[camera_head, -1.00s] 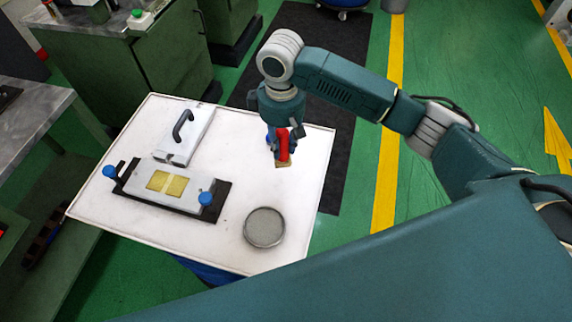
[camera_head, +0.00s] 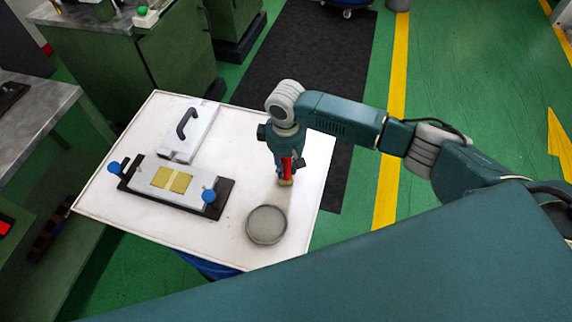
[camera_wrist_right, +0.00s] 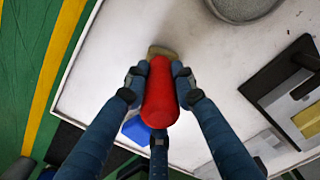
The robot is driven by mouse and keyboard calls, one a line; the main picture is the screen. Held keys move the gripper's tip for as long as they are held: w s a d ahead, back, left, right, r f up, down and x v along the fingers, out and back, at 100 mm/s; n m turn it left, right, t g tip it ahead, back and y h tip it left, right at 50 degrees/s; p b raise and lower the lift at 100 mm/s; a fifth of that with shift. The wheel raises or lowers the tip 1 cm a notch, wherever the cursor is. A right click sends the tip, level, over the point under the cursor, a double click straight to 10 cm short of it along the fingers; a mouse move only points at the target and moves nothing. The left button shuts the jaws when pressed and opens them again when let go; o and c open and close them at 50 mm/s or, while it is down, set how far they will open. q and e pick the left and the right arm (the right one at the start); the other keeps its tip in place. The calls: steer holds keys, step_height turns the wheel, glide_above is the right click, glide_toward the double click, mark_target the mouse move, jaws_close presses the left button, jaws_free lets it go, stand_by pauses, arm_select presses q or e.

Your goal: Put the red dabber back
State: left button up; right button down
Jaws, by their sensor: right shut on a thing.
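The red dabber (camera_head: 287,167) is upright in my right gripper (camera_head: 285,162), over the right part of the white table. Its pale tip (camera_head: 285,183) points down at the table top; I cannot tell whether it touches. In the right wrist view the red body of the dabber (camera_wrist_right: 160,95) sits between the fingers of my right gripper (camera_wrist_right: 158,84), which are shut on it. Part of its tan tip (camera_wrist_right: 163,52) shows beyond the red body. My left gripper is not in view.
A round grey dish (camera_head: 266,225) stands near the table's front right. A mould (camera_head: 150,182) with gold plates and blue knobs is at the left. A grey block with a black handle (camera_head: 187,130) is behind it. A blue thing (camera_wrist_right: 137,129) shows beside the dabber in the wrist view.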

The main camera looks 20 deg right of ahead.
steer(key=shift+f, duration=0.1)
steer(key=c, duration=1.4)
jaws_free()
steer(key=shift+c, duration=0.2)
step_height(320, 180, up, 12)
steer(key=shift+r+b, duration=0.15)
steer(key=shift+b, duration=0.5)
